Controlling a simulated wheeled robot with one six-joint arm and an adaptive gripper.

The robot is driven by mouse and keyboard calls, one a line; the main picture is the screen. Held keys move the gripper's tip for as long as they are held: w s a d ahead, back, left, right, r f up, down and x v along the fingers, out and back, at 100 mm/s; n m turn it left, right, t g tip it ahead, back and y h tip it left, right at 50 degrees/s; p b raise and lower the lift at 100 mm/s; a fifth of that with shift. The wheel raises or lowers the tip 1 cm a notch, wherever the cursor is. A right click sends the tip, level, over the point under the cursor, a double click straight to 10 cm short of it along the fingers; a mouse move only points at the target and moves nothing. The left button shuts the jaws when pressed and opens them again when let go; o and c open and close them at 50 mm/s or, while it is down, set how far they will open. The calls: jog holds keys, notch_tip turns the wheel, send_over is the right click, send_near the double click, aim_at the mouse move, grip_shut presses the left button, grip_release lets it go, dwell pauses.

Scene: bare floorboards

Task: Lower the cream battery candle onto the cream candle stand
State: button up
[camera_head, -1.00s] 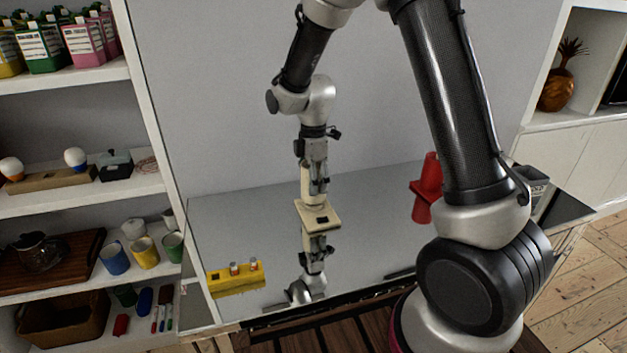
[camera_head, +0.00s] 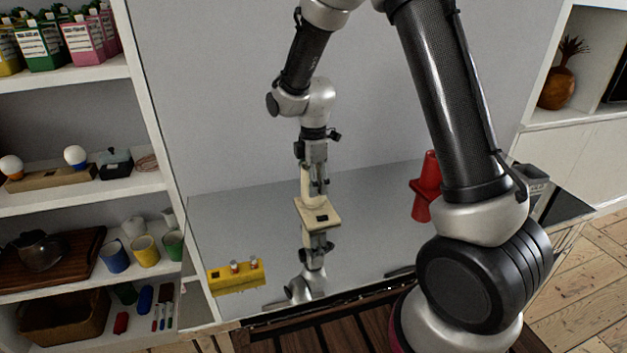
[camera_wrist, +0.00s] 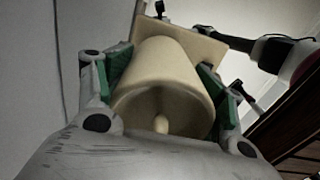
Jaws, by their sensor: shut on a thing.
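My gripper (camera_head: 314,178) is shut on the cream battery candle (camera_head: 306,188), above the glossy worktop. In the wrist view the candle (camera_wrist: 162,80) sits between the two green-padded fingers (camera_wrist: 168,90), with its hollow near end and a flame-like knob facing the camera. The cream candle stand (camera_head: 326,217) is a square plate with a dark patch, directly below the candle in the head view. The stand's plate (camera_wrist: 206,45) also shows beyond the candle's far end in the wrist view. The candle's far end overlaps the plate, so I cannot tell whether they touch.
A yellow block (camera_head: 236,277) with small pieces on it stands at the worktop's left. A red object (camera_head: 426,187) stands at the right. The worktop (camera_head: 365,215) is glossy and mirrors my arm. White shelves (camera_head: 75,200) with cups and boxes flank it on the left.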

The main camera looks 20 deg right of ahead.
jog(key=shift+f, duration=0.95)
jog(key=o, duration=1.3)
jog(key=shift+c, duration=0.2)
jog(key=shift+r, duration=0.1)
